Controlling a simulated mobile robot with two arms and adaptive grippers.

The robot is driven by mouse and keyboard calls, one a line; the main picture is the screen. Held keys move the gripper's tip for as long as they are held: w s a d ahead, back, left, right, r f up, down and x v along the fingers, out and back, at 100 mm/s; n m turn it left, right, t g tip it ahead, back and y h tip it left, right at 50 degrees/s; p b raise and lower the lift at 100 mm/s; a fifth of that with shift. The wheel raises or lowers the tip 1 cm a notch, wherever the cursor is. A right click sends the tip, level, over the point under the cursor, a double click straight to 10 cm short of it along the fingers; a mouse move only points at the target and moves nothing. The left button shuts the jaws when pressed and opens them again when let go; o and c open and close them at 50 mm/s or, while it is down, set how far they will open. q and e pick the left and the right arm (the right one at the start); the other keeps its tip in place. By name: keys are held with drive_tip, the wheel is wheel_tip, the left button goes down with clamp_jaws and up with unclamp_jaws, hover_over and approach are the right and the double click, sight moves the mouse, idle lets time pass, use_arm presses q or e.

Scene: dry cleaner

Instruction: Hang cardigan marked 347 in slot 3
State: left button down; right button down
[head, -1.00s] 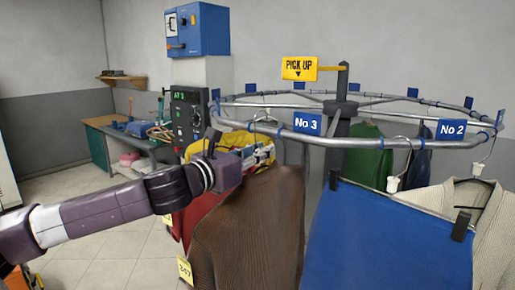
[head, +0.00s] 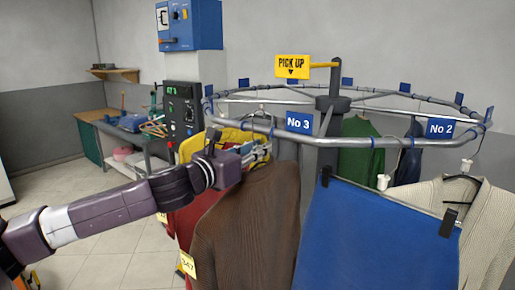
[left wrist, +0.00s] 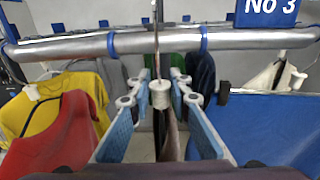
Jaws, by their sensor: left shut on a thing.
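The brown cardigan (head: 245,225) hangs below my left gripper (head: 258,153), with the yellow tag 347 (head: 187,262) low at its left edge. My left gripper is shut on the white collar of its hanger (left wrist: 160,94), seen in the left wrist view. The hanger's hook rises in front of the rail (left wrist: 75,48), between two blue bands; whether it rests on the rail I cannot tell. The blue No 3 sign (head: 299,122) is on the rail, right of the gripper; it also shows in the wrist view (left wrist: 268,10). My right gripper is out of view.
A blue garment (head: 375,240) and a cream cardigan (head: 490,215) hang to the right, near the No 2 sign (head: 442,128). Yellow (left wrist: 35,115) and red (left wrist: 62,140) garments hang close on the left. A control box (head: 184,108) stands behind the arm.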

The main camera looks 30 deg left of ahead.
use_arm(q)
drive_tip(key=shift+f, duration=0.1)
drive_tip(key=shift+f+b, duration=0.95)
drive_tip(key=shift+f, duration=0.45)
drive_tip(key=shift+f, duration=0.2)
drive_tip(key=c, duration=1.7)
unclamp_jaws()
drive_tip(key=shift+f, duration=0.1)
